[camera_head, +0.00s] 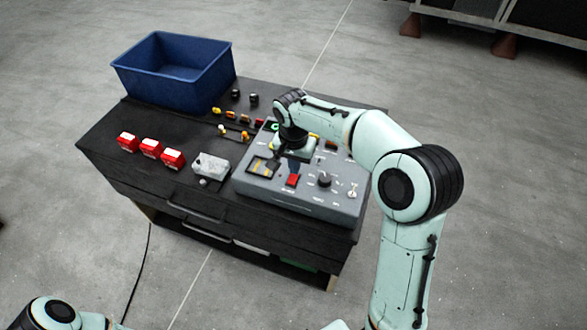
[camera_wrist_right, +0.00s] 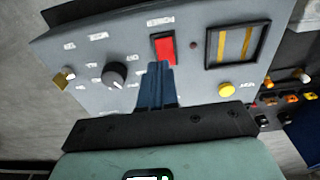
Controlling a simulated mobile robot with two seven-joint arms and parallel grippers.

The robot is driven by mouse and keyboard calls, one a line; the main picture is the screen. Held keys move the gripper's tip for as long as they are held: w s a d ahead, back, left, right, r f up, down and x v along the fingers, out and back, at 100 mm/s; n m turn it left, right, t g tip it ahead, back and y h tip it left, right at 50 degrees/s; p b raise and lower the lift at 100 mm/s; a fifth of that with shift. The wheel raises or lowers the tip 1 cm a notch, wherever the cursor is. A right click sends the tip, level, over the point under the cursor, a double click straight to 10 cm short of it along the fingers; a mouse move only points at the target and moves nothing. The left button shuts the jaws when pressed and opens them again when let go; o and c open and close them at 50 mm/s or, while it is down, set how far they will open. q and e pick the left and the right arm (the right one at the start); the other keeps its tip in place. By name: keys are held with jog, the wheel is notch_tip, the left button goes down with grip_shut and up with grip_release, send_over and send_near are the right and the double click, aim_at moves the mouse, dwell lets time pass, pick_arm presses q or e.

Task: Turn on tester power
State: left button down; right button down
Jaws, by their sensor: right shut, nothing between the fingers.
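The tester (camera_head: 262,190) is a grey sloped box on the right part of the black workbench; its panel (camera_wrist_right: 195,75) fills much of the right wrist view. A red rocker switch (camera_head: 292,180) sits on the panel and also shows in the right wrist view (camera_wrist_right: 163,46). My right gripper (camera_head: 293,168) is shut and empty over the panel, pointing down. In the right wrist view its blue fingertips (camera_wrist_right: 158,68) are right at the near edge of the red switch; I cannot tell whether they touch it. My left gripper is out of view.
The panel also bears a black knob (camera_head: 324,180), a key-like part (camera_head: 352,192) and a yellow button (camera_wrist_right: 227,90). A blue bin (camera_head: 175,75) stands at the bench's back left. Red-and-white blocks (camera_head: 150,148), a grey metal box (camera_head: 211,165) and small connectors are left of the tester.

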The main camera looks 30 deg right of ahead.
notch_tip(320, 180, up, 3)
jog(key=a, duration=0.1)
notch_tip(320, 180, up, 7)
send_over(292, 181)
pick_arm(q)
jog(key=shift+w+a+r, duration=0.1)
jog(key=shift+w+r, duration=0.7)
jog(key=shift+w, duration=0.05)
pick_arm(e)
jog(key=shift+s+a+r, duration=0.15)
jog(key=shift+s+a, duration=0.05)
jog(key=shift+s, duration=0.2)
jog(key=shift+s, duration=0.1)
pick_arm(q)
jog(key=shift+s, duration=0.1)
